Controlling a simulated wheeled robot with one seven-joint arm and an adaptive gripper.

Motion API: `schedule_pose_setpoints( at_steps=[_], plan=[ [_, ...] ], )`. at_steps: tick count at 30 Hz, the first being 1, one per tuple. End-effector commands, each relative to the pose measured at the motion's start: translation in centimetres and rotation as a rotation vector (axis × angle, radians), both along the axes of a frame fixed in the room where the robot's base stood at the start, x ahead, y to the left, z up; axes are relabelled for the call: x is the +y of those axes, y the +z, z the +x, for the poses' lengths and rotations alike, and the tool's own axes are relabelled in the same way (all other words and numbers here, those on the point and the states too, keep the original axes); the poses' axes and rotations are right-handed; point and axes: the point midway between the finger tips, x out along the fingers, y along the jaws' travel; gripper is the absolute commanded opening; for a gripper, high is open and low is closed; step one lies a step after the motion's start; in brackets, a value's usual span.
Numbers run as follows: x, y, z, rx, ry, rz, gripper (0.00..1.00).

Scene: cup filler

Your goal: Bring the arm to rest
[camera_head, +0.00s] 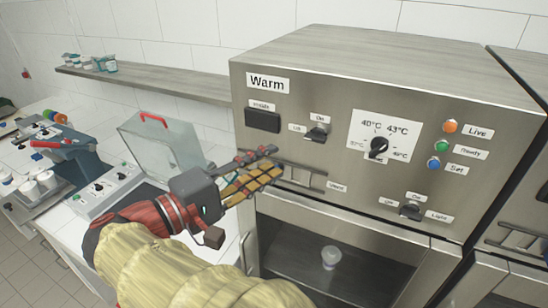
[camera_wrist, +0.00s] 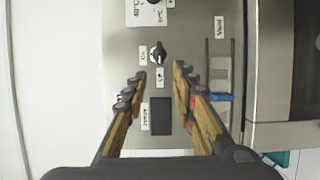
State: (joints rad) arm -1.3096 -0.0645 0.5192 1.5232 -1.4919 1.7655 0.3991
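My arm, in a yellow sleeve with a red cuff, reaches up from the bottom of the head view. My gripper (camera_head: 272,161) is in front of the left part of the "Warm" cabinet's control panel (camera_head: 340,120). In the wrist view my gripper (camera_wrist: 160,72) is open, with its two fingers apart and nothing between them. The panel's dark rectangle (camera_wrist: 161,117) and a black switch (camera_wrist: 158,53) show beyond the fingers. I cannot tell how far the fingertips are from the panel.
The cabinet has a dial (camera_head: 377,147), a vent (camera_head: 302,178) and a glass door (camera_head: 320,262) with a small pale cup (camera_head: 331,257) behind it. A clear-lidded machine (camera_head: 160,150) stands on the bench at left. A wall shelf (camera_head: 150,82) holds small jars.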

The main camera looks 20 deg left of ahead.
Motion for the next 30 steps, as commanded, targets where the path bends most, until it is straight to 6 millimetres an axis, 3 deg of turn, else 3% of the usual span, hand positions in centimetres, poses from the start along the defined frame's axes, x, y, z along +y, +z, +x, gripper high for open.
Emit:
schedule_pose_setpoints(
  at_steps=[16, 20, 23, 26, 30],
  plan=[
    [0.6, -0.5, 0.3, 0.031, 0.025, -0.023, 0.27],
    [1.2, -4.9, 0.4, 0.18, 0.069, -0.05, 0.27],
    [0.9, -9.3, -0.4, 0.328, 0.099, -0.065, 0.27],
    [-0.5, -13.3, -1.7, 0.485, 0.124, -0.045, 0.27],
    [-4.4, -18.1, -2.9, 0.689, 0.109, 0.04, 0.27]
  ],
)
